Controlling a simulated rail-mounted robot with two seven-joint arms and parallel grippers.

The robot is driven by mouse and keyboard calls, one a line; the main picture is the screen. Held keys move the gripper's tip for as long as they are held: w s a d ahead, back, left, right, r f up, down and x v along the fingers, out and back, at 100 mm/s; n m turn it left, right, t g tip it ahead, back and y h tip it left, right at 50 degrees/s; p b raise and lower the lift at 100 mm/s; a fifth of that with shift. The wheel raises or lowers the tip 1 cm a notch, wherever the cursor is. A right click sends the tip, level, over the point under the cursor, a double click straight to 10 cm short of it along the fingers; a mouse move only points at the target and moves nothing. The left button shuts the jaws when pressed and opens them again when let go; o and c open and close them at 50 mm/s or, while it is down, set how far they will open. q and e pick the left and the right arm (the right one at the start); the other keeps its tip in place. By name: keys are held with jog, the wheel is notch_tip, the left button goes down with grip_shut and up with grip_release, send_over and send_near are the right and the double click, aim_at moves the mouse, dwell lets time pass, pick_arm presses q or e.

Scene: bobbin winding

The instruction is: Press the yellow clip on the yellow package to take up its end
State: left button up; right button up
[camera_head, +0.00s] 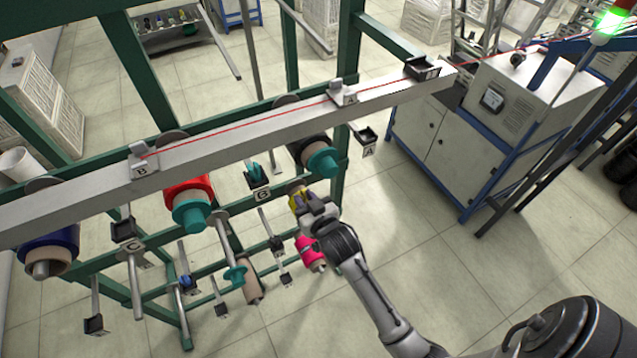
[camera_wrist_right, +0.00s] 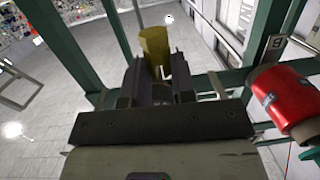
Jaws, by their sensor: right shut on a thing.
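My right gripper (camera_head: 302,207) is shut on a yellow piece, which I take to be the yellow clip, below the grey rail. Yellow (camera_head: 296,202) shows at its fingertips in the head view, with a tan end just above. In the right wrist view a yellow cylinder (camera_wrist_right: 155,48) stands at the tips of the two dark fingers (camera_wrist_right: 157,72). Clip and yellow package cannot be told apart there, nor whether they touch. The fingers hide part of the yellow. My left gripper is not in view.
The grey rail (camera_head: 235,122) with a red thread crosses above my right gripper. A black package with a teal end (camera_head: 321,162) is close above it, a pink package (camera_head: 308,250) just below. A red package (camera_head: 187,192) hangs left.

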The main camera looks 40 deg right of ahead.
pick_arm(q)
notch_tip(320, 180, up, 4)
jog(key=p, duration=0.3)
pick_arm(e)
jog(key=shift+h, duration=0.4)
jog(key=d+f+b, duration=0.1)
jog(key=f, duration=0.1)
jog(key=s+d+f+b, duration=0.1)
jog(key=f+b, duration=0.1)
jog(key=d+f+b, duration=0.1)
jog(key=f, duration=0.1)
jog(key=shift+s+f+b, duration=0.2)
jog(key=shift+s+b, duration=0.1)
jog(key=shift+b, duration=0.1)
jog(key=shift+f+b, duration=0.35)
jog(key=shift+f, duration=0.45)
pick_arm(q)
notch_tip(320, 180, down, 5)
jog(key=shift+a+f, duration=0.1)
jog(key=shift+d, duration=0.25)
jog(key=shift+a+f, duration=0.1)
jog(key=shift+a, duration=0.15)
pick_arm(e)
jog(key=shift+f, duration=0.5)
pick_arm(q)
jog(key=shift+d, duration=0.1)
pick_arm(e)
jog(key=shift+r, duration=0.1)
